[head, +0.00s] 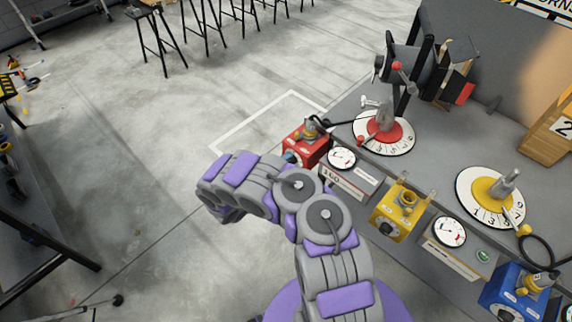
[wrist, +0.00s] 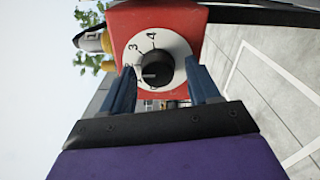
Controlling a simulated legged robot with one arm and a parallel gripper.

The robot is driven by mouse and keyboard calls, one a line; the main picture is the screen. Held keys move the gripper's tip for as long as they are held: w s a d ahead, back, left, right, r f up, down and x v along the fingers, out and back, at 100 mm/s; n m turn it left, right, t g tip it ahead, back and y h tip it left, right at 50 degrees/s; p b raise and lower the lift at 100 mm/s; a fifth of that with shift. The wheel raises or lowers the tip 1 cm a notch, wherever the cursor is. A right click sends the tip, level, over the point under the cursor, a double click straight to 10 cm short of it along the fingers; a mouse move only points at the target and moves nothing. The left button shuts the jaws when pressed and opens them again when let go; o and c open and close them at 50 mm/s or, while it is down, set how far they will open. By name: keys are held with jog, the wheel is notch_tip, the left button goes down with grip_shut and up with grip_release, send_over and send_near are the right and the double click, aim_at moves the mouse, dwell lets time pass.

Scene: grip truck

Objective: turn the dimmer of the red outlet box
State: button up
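The red outlet box (head: 306,146) sits at the far left end of the grey bench in the head view. In the wrist view the red outlet box (wrist: 190,16) fills the upper middle, its front facing the camera. Its dimmer (wrist: 157,69) is a black knob on a white numbered dial (wrist: 138,50). My gripper (wrist: 160,80) is open, with one dark blue finger on each side of the knob. Whether the fingers touch the knob or dial cannot be told. In the head view my arm hides most of the gripper and the dimmer.
A yellow outlet box (head: 398,208) and a blue outlet box (head: 516,290) stand farther along the bench edge. Gauges (head: 342,158) sit between them. A red dial stand (head: 384,133) and a yellow one (head: 492,190) stand behind.

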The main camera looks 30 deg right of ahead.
jog(key=shift+o, duration=0.2)
jog(key=shift+s+a, duration=0.1)
jog(key=shift+a, duration=0.45)
jog(key=p+v, duration=0.3)
jog(key=v, duration=1.3)
jog(key=shift+a+p, duration=0.2)
jog(key=shift+p, duration=0.1)
